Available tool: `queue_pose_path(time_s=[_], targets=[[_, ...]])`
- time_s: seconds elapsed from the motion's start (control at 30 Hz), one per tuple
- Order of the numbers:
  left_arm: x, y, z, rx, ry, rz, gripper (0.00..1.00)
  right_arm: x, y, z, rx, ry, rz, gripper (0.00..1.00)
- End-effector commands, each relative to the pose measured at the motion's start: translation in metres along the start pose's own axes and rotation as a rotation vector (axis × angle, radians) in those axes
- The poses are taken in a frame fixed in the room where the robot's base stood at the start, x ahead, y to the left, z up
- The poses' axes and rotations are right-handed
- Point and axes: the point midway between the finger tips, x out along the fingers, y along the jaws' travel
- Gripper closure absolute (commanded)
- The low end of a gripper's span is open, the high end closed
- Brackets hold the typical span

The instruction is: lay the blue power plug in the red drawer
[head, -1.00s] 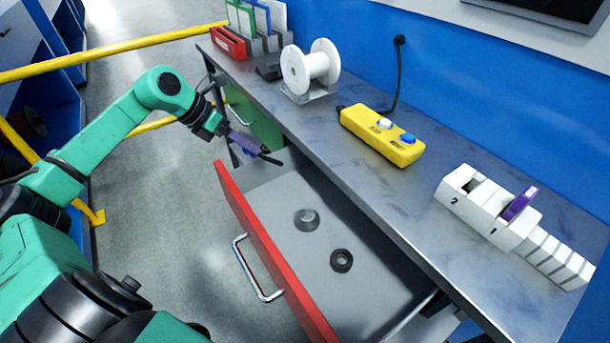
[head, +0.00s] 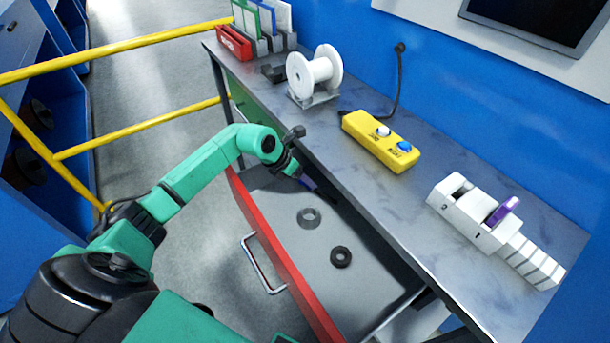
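The red drawer (head: 290,273) is pulled out below the workbench, with its grey inside open to view. My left gripper (head: 306,184) is over the far end of the drawer, close to the bench edge, pointing down and right. A small blue-purple piece with a dark end shows at its tip. It may be the blue power plug, but it is too small to tell it from the fingers, and I cannot tell whether it touches the drawer floor. My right gripper is not in view.
A grey ring (head: 309,217) and a dark ring (head: 341,257) lie in the drawer. The bench (head: 385,200) carries a white spool (head: 314,70), a yellow button box (head: 380,141) and a white slotted block (head: 463,204) with a purple piece. The drawer's near part is clear.

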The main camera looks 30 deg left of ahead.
Motion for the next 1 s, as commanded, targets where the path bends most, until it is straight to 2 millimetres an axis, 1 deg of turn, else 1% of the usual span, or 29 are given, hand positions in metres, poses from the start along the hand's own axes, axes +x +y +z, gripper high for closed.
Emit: queue_pose_path(time_s=[0.03, 0.17, 0.2, 0.5, 0.53, 0.57, 0.6, 0.87, 0.97, 1.0], targets=[[-0.009, -0.006, 0.01, 0.023, 0.037, 0.04, 0.96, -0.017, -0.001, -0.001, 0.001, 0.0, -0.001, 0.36], [-0.004, -0.008, 0.01, 0.055, 0.123, 0.131, 0.97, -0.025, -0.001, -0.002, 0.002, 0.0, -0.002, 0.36], [0.001, -0.006, 0.005, 0.048, 0.125, 0.126, 0.97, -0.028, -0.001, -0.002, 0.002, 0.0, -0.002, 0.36], [0.008, -0.004, 0.001, 0.05, 0.12, 0.127, 0.97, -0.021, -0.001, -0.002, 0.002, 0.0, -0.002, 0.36], [0.008, -0.004, 0.001, 0.05, 0.12, 0.127, 0.3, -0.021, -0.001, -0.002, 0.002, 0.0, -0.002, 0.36], [0.007, -0.004, 0.001, 0.05, 0.12, 0.127, 0.18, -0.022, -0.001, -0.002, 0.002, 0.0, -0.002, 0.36], [0.007, -0.004, 0.001, 0.05, 0.12, 0.126, 0.04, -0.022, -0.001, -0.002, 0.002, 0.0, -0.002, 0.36], [0.007, -0.004, 0.002, 0.05, 0.12, 0.126, 0.04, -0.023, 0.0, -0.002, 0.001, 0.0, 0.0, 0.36], [0.002, -0.005, 0.004, 0.05, 0.119, 0.126, 0.04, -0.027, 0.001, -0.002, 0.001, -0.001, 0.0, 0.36], [-0.001, -0.004, 0.004, 0.051, 0.119, 0.127, 0.04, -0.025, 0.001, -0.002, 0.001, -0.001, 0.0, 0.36]])
